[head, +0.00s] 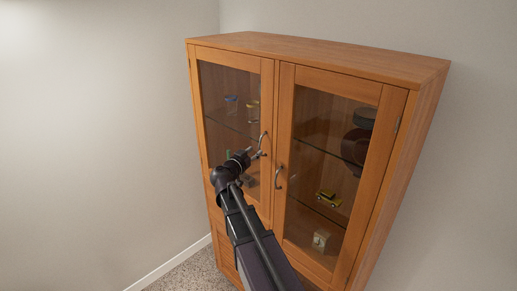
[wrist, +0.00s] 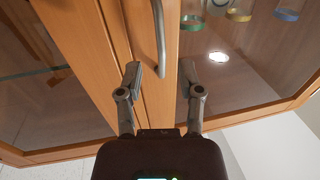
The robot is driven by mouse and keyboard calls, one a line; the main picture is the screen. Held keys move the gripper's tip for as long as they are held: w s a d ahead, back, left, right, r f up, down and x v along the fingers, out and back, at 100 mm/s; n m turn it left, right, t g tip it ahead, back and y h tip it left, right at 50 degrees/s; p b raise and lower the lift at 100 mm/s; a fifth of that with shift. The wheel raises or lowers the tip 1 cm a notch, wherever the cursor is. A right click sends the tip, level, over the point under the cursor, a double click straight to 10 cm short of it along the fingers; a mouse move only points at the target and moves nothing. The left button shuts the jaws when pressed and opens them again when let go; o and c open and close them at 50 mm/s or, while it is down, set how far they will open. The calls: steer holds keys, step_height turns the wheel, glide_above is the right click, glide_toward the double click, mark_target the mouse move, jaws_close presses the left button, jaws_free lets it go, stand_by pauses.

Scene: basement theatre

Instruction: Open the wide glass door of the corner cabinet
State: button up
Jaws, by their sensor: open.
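The wooden corner cabinet (head: 330,52) stands against the walls with two glass doors, both shut. The left door (head: 267,90) has a curved metal handle (head: 264,138) near the middle seam. I cannot tell for certain which door is the wide one. My gripper (head: 256,154) is at the left door's handle. In the wrist view my gripper (wrist: 160,68) is open, its fingers apart on either side of one end of that handle (wrist: 159,35). Contact is not clear.
Glass shelves hold glasses (head: 232,103), a yellow toy car (head: 328,198), a small pale clock-like box (head: 321,240) and dark round items (head: 355,145). A bare wall (head: 100,130) lies left, with carpet (head: 185,272) at the cabinet's foot.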

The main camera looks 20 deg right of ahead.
mark_target(260, 148)
steer(key=shift+x, duration=2.2)
jaws_close()
steer(key=shift+s+a, duration=0.1)
steer(key=shift+a, duration=0.05)
